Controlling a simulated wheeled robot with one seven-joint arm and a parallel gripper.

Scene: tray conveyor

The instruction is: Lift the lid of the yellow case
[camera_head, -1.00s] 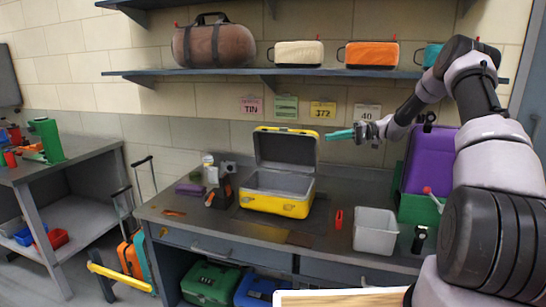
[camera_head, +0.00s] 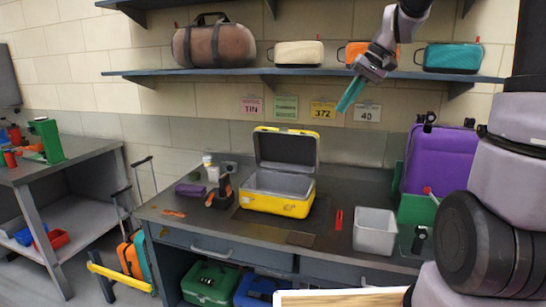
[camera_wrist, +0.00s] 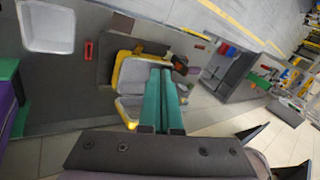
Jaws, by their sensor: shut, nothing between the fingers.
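The yellow case (camera_head: 276,203) stands on the bench in the head view, with its grey inside showing. Its lid (camera_head: 286,149) is up, tilted back toward the wall, dark inside with a yellow rim. My gripper (camera_head: 347,100) is up and to the right of the case, in front of the wall below the shelf, apart from the lid. Its teal fingers are shut with nothing between them. In the wrist view the fingers (camera_wrist: 161,90) point toward the case (camera_wrist: 128,77) and cover part of it.
A grey bin (camera_head: 375,232) and a small red object (camera_head: 339,219) are right of the case. A purple suitcase (camera_head: 438,160) stands farther right. A black and orange tool (camera_head: 221,191) is left of the case. The shelf (camera_head: 300,74) holds several bags near my arm.

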